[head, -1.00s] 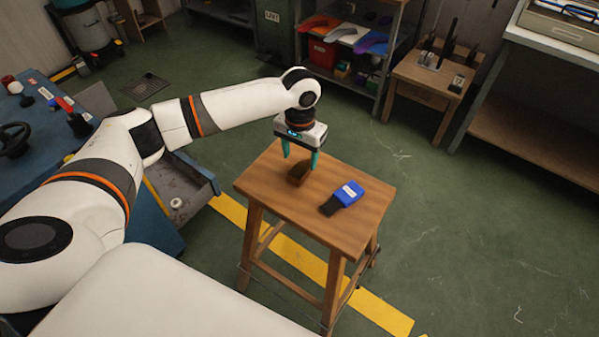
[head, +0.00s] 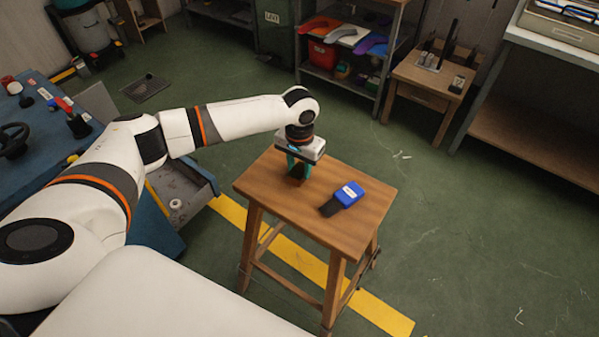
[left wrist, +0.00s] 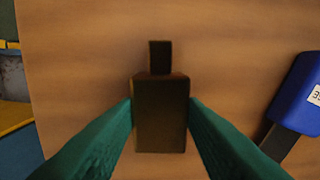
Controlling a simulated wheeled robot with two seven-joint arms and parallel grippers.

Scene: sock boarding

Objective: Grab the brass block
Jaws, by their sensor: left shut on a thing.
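The brass block (left wrist: 161,120) is a dark brown-gold block that stands on the wooden stool (head: 350,228). In the left wrist view a small dark piece (left wrist: 160,57) shows at its upper end. My left gripper (head: 298,172) is at the stool top, and its teal fingers touch the block from both sides. It is shut on the block; the fingers also show in the left wrist view (left wrist: 160,112). In the head view the fingers and gripper body hide part of the block. My right gripper is in no view.
A blue object with a white label and a dark end (head: 347,196) lies on the stool to the right of the block. A blue workbench (head: 50,160) stands at the left. A small wooden table (head: 425,85) and shelves stand at the back. The floor around the stool's right side is clear.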

